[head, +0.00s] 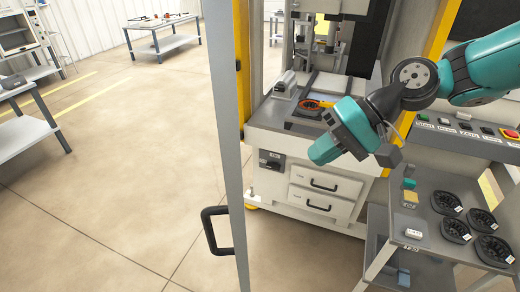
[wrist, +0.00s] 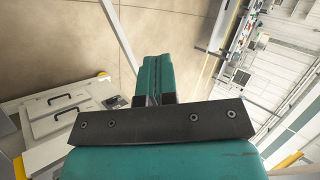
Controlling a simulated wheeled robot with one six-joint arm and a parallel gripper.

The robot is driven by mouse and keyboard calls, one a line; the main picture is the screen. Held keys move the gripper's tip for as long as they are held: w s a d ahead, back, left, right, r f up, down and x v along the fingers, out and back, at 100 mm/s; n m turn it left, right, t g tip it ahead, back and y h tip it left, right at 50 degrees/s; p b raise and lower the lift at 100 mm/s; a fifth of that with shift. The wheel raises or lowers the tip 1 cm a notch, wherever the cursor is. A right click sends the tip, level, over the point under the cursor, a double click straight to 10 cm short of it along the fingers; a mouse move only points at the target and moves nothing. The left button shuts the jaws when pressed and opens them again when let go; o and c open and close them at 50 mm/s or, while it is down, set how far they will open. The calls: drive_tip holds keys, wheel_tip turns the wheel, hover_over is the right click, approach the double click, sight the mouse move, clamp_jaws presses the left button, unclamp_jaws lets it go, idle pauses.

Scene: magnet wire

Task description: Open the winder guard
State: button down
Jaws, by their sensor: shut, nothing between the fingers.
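The winder guard (head: 225,150) is a grey-framed door at the left of the winder in the head view. It stands swung outward from the yellow post, towards my camera, and the winder's front is exposed. Its black handle (head: 207,232) is low on the frame's outer edge. My teal gripper (head: 323,150) is shut and empty in front of the winder, to the right of the guard and well apart from the handle. In the wrist view the two teal fingers (wrist: 153,80) are together with nothing between them. I cannot make out the handle there.
The winder (head: 310,150) holds an orange-and-black round part (head: 313,106) and has drawers below. A grey cart (head: 430,215) with several black spools stands at right, below a button panel (head: 465,130). Benches stand at far left. The floor left of the guard is clear.

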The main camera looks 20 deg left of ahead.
drive_tip(key=a+r+p+x, duration=0.2)
drive_tip(key=p+x, duration=0.2)
drive_tip(key=x, duration=0.9)
drive_tip(key=shift+s+p, duration=0.35)
drive_tip(key=shift+p, duration=0.05)
drive_tip(key=shift+r, duration=0.1)
